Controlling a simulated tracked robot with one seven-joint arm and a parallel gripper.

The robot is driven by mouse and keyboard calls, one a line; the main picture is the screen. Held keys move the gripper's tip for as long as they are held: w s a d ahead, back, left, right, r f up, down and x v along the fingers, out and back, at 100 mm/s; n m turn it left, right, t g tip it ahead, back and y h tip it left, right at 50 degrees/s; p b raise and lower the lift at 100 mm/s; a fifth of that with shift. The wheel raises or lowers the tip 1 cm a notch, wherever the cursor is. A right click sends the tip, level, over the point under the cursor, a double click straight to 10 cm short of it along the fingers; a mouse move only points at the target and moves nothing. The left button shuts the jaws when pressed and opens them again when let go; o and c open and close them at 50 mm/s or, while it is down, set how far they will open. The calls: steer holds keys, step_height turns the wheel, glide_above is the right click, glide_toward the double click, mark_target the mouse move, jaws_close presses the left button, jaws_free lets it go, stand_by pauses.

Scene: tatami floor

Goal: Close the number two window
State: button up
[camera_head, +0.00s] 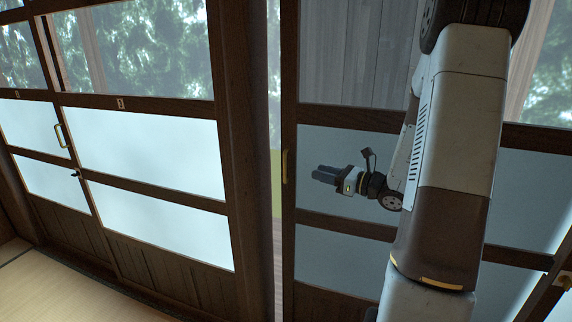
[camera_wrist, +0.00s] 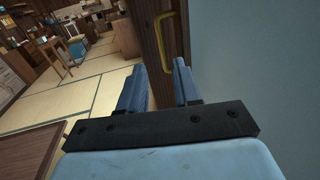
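A sliding window panel (camera_head: 340,150) with a dark wood frame stands on the right in the head view, partly hidden by my arm. A narrow gap (camera_head: 278,130) separates its left edge from a dark post (camera_head: 235,110). A brass handle (camera_head: 285,167) is on its left edge. A brass handle (camera_wrist: 172,45) on a dark frame also shows in the wrist view, just beyond my fingertips. My gripper (camera_head: 324,174) is in front of the right panel, to the right of the handle. In the wrist view my gripper (camera_wrist: 159,75) is open, its blue fingers apart and empty. I cannot read which window is number two.
More window panels (camera_head: 150,150) stand on the left, with small tags (camera_head: 120,104) and a brass handle (camera_head: 60,135). Tatami floor (camera_head: 60,290) lies before them.

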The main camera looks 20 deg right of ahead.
glide_above(285, 182)
steer(key=shift+w, duration=0.3)
stand_by(0.5)
jaws_close()
stand_by(0.3)
